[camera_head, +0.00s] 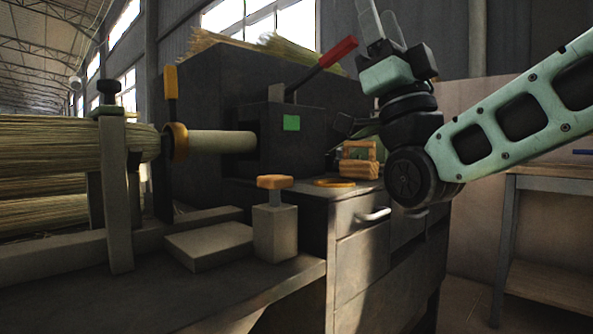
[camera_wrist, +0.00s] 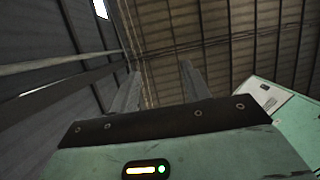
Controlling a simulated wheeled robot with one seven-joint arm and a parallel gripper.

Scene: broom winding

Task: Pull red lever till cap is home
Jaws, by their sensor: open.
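The red lever (camera_head: 338,51) rises from the top of a dark machine block (camera_head: 283,136) and slants up to the right; its red grip is at the upper end. An orange ring-shaped cap (camera_head: 177,141) sits around a pale handle shaft (camera_head: 222,141), at the end of a straw bundle (camera_head: 70,141). The shaft runs to the dark block. My gripper (camera_head: 378,18) is up and right of the lever, apart from it, pointing upward. In the wrist view, its two fingers (camera_wrist: 160,90) stand apart with nothing between them, against the roof.
A grey post with an orange knob (camera_head: 275,182) and a flat plate (camera_head: 209,245) stand on the front bench. A wooden block (camera_head: 360,159) and an orange ring (camera_head: 334,182) lie on the cabinet top. A workbench (camera_head: 548,180) is at the right.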

